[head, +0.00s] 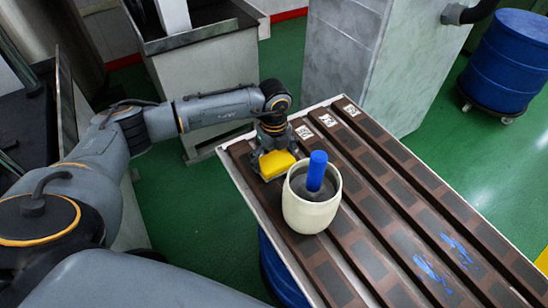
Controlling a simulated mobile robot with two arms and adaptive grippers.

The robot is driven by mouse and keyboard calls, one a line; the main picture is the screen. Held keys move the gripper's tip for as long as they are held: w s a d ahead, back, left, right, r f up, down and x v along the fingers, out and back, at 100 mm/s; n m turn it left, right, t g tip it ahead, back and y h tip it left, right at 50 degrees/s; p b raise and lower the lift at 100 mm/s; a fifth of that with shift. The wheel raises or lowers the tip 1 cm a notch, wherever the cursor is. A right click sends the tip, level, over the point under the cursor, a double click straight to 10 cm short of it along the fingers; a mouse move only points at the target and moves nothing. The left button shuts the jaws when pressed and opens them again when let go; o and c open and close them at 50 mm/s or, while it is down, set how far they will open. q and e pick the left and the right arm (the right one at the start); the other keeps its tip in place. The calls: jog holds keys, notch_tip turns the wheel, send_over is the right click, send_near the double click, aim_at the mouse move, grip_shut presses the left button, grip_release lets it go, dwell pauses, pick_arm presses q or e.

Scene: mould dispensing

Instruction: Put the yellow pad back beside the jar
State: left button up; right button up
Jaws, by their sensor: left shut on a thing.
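The yellow pad (277,164) is held in my left gripper (270,158), which is shut on it at the upper left part of the slatted table. The pad is just left of and behind the cream jar (309,213). The jar stands upright on the table, with a blue-handled tool (316,171) standing in its dark opening. The gap between pad and jar looks very small; I cannot tell whether they touch, or whether the pad rests on the table. My right gripper is not in view.
The brown slatted table (372,205) has blue smears (431,271) at the lower right and white code tags (327,120) along its far edge. Its right part is clear. A grey cabinet (375,60) stands behind it, and a blue drum (508,60) stands at the far right.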

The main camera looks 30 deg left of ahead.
aim_at(274, 158)
pick_arm(q)
jog(key=shift+f, duration=0.35)
jog(key=o, duration=0.7)
jog(key=shift+o, duration=0.3)
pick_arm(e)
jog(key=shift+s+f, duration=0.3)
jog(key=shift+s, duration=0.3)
pick_arm(q)
jog(key=shift+r, duration=0.1)
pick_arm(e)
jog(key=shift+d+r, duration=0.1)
pick_arm(q)
jog(key=shift+r, duration=0.4)
notch_tip(274, 158, up, 12)
jog(key=b, duration=0.1)
jog(key=shift+b, duration=0.3)
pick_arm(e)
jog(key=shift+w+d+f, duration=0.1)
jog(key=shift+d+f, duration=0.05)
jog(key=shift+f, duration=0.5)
pick_arm(q)
jog(key=shift+f, duration=0.1)
